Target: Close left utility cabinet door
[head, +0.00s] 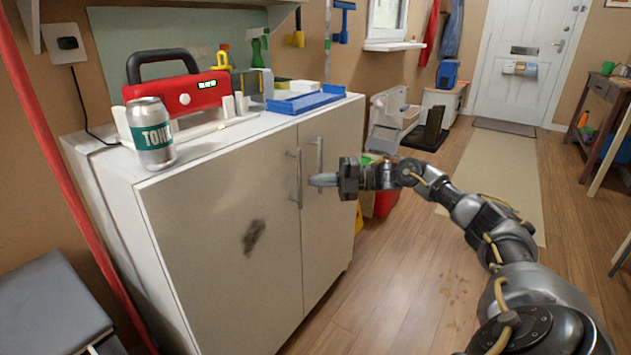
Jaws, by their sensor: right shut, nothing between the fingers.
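The white utility cabinet (118,205) stands on the left in the head view. Its left door (205,240) has a dark smudge and a vertical metal handle (296,178). This door looks flush with the right door (334,200), or nearly so; I cannot tell whether a small gap remains. The right door has its own handle (318,160). My right gripper (322,180) is shut and empty, pointing left in front of the right door near both handles. I cannot tell whether it touches anything. My left gripper is not in view.
A can (151,133), a red toolbox-like device (178,97) and a blue tray (304,100) are on the cabinet top. A red pole (48,135) and a grey seat (48,305) are at left. A red bin (385,198) stands beyond the cabinet.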

